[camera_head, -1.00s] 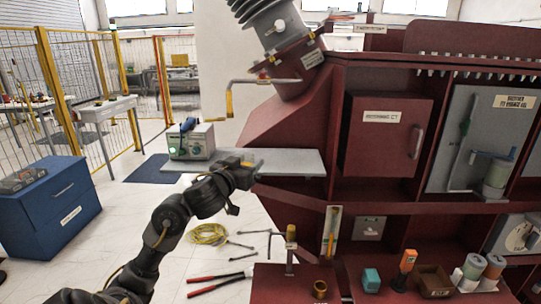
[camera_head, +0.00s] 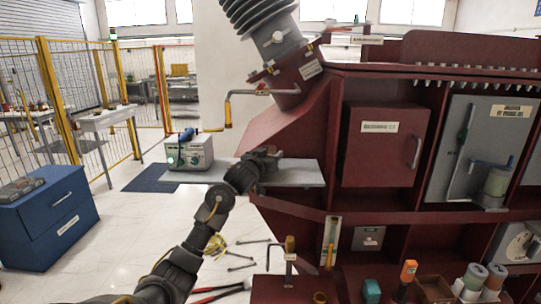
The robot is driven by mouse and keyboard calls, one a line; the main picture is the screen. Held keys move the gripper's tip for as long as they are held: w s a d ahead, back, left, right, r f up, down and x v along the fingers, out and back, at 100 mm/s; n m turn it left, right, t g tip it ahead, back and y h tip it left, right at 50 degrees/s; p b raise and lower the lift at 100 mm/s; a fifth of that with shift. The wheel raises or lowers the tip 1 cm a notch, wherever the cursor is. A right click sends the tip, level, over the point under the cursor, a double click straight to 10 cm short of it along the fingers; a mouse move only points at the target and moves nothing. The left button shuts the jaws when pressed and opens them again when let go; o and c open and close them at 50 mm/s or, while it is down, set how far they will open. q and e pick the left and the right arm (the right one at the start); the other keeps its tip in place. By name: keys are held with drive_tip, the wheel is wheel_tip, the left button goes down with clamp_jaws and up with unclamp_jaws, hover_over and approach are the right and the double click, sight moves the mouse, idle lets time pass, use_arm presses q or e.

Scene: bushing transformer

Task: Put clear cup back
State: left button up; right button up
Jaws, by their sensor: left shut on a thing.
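My left gripper (camera_head: 266,163) is at the grey shelf (camera_head: 303,172) that sticks out from the dark red transformer housing. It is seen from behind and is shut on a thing. The fingers and the held thing are mostly hidden by the wrist, so I cannot make out its shape or whether it touches the shelf. No clear cup can be picked out with certainty. A pale grey-green cylinder (camera_head: 497,182) stands in the right compartment by a grey panel. My right gripper is not in view.
An instrument box (camera_head: 190,153) with a green light sits on the shelf's left part. A crank handle (camera_head: 228,110) hangs above. The lower ledge holds an orange tool (camera_head: 408,271), a teal block (camera_head: 371,290) and two cylinders. A blue cabinet (camera_head: 42,220) stands left.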

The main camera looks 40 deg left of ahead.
use_arm(q)
drive_tip(key=shift+w+f+p, duration=0.15)
drive_tip(key=shift+w+p, duration=0.05)
drive_tip(key=shift+p, duration=0.2)
drive_tip(key=shift+s+f, duration=0.1)
drive_tip(key=shift+s, duration=0.1)
drive_tip(key=o, duration=1)
drive_tip(key=shift+w+f, duration=0.1)
drive_tip(key=shift+f, duration=0.1)
drive_tip(key=shift+o, duration=0.2)
drive_tip(key=shift+r, duration=0.25)
drive_tip(key=b+v, duration=0.1)
drive_tip(key=v, duration=1.1)
